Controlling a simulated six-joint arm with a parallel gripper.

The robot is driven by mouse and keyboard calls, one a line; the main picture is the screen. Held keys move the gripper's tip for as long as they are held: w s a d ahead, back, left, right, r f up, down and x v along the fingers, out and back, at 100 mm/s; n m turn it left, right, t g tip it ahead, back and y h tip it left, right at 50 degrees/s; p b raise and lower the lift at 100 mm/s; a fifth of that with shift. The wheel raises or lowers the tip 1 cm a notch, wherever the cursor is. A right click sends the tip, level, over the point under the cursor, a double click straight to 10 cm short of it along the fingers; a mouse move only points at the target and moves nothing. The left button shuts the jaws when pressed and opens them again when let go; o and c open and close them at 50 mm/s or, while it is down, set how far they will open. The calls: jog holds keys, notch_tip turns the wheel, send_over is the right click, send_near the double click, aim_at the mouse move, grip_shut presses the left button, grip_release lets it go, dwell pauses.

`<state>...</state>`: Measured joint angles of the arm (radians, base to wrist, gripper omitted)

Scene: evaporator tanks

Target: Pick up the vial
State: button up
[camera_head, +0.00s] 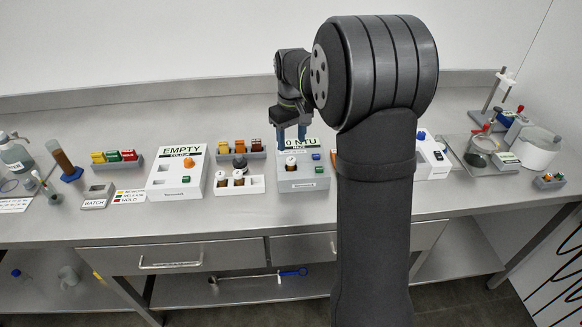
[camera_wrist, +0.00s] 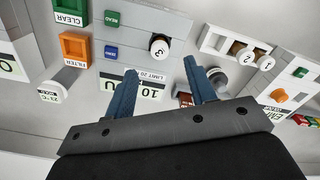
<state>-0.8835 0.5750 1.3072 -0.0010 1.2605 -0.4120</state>
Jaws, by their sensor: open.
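A vial with a white cap marked 3 (camera_wrist: 159,45) stands upright in a grey instrument (camera_head: 303,184) with a "0 NTU" display; in the head view the vial (camera_head: 290,163) sits at the left of its top. Two more white-capped vials, marked 1 (camera_wrist: 266,63) and 2 (camera_wrist: 246,54), stand in a white rack (camera_head: 239,188) left of the instrument. My gripper (camera_head: 291,140) is open and empty above the instrument. In the wrist view its blue fingers (camera_wrist: 160,70) point towards vial 3, which lies just beyond and between the tips, apart from them.
The white EMPTY box (camera_head: 176,173) stands left of the rack. A grey rack with coloured blocks (camera_head: 240,148) is behind the vial rack. The bench front edge is clear.

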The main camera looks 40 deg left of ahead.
aim_at(291, 159)
jog(key=f, duration=0.8)
jog(key=shift+w+a+f, duration=0.15)
jog(key=shift+a+f, duration=0.1)
jog(key=shift+f, duration=0.1)
jog(key=c, duration=1.1)
